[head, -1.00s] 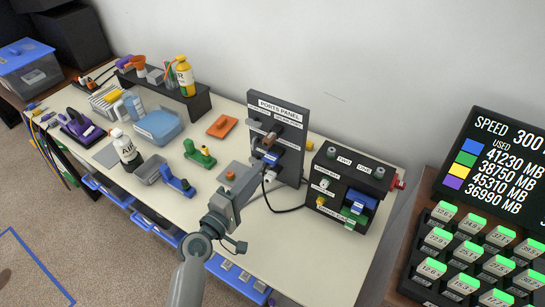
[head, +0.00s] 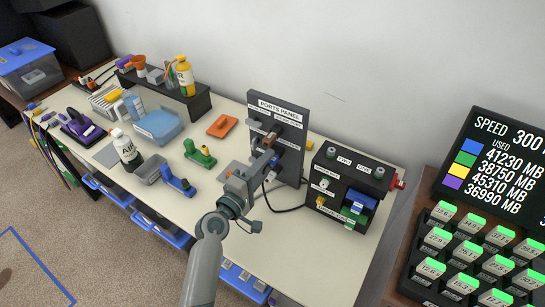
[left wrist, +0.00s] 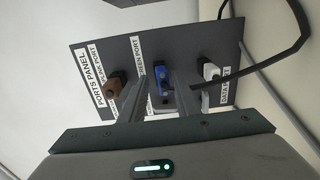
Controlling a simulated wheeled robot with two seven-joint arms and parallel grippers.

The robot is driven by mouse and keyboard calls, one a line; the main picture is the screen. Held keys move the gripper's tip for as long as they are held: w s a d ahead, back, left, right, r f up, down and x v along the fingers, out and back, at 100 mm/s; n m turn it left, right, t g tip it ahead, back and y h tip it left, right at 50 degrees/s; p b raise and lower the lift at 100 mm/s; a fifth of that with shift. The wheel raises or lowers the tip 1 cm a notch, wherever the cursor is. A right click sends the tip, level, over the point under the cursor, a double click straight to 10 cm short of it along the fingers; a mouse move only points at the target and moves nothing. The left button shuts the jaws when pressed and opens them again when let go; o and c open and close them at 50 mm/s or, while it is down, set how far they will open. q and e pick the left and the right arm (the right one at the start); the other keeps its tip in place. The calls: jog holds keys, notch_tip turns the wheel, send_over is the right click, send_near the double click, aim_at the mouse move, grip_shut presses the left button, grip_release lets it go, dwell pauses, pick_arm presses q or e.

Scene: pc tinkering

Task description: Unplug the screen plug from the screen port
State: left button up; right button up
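The dark ports panel (head: 289,111) stands upright on the table and also shows in the left wrist view (left wrist: 190,32). A blue plug (left wrist: 155,84) sits in its middle port, beside a label that seems to read "screen port". A brown plug (head: 269,140) and a white plug (left wrist: 209,71) are in the ports on either side. My left gripper (head: 262,163) is in front of the panel. In the left wrist view its open fingers (left wrist: 160,78) stand on both sides of the blue plug; I cannot tell whether they touch it. My right gripper is out of view.
A black box (head: 338,185) with ports stands right of the panel, and a black cable (head: 287,209) runs between them. A green tool (head: 199,153), blue tool (head: 178,182) and spray bottle (head: 126,151) are to the left. The table's front right is clear.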

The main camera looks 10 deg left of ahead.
pick_arm(q)
grip_shut()
jog(key=shift+s, duration=0.2)
dwell(0.3)
jog(key=shift+s+a, duration=0.2)
jog(key=shift+s, duration=0.15)
jog(key=shift+s+a, duration=0.1)
jog(key=shift+s, duration=0.1)
dwell(0.4)
jog(key=shift+v, duration=1.9)
